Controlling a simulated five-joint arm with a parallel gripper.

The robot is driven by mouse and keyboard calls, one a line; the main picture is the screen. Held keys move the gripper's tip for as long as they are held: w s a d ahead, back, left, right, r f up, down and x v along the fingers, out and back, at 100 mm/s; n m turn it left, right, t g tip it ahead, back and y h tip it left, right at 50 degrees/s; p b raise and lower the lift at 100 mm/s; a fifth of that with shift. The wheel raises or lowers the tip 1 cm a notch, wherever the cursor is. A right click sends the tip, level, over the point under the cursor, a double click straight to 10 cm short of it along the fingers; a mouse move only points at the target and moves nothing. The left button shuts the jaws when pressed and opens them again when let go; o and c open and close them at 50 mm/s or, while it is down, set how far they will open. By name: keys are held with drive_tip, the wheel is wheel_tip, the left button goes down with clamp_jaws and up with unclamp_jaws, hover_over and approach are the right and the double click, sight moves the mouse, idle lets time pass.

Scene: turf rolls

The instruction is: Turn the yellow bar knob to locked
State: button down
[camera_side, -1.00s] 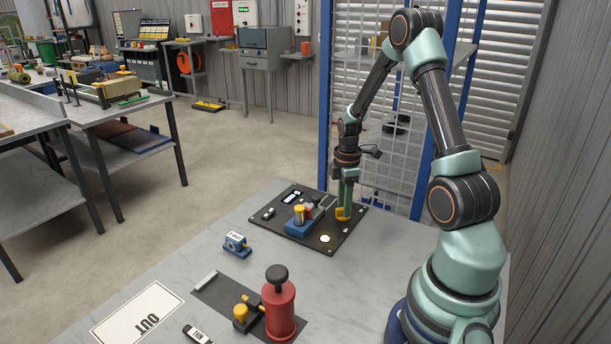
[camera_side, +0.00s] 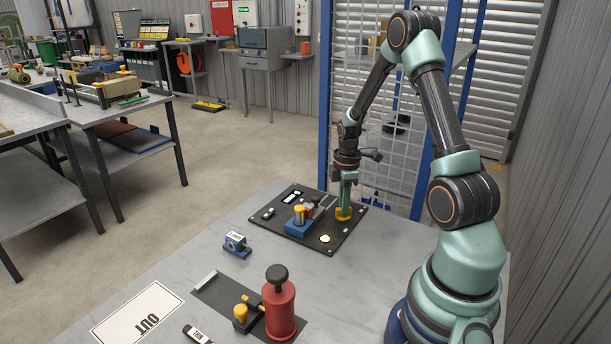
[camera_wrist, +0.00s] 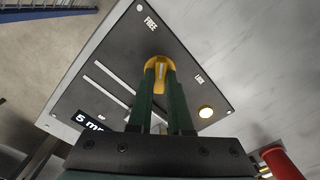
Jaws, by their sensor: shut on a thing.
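The yellow bar knob (camera_side: 342,216) sits at the right side of the black panel (camera_side: 312,249). My gripper (camera_side: 344,207) points straight down over it, with its green fingers closed on the bar. In the wrist view the yellow knob (camera_wrist: 158,60) shows between and around the two fingertips (camera_wrist: 159,75). The panel (camera_wrist: 110,55) carries the word FREE (camera_wrist: 150,23) above the knob and LOCK (camera_wrist: 199,79) to its right. The fingers cover much of the bar, so I cannot tell exactly which mark it points to.
A blue block with a yellow cylinder (camera_side: 299,215) stands on the panel left of my gripper. A lit round lamp (camera_side: 325,239) is near the panel's front edge. A red bottle-shaped object (camera_side: 280,307) stands nearer the camera. A small blue device (camera_side: 236,244) lies left on the table.

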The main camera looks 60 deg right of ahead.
drive_tip(key=m, duration=1.3)
drive_tip(key=shift+m, duration=2.2)
drive_tip(key=c, duration=0.8)
unclamp_jaws()
drive_tip(key=shift+c, duration=0.2)
drive_tip(key=shift+r, duration=0.1)
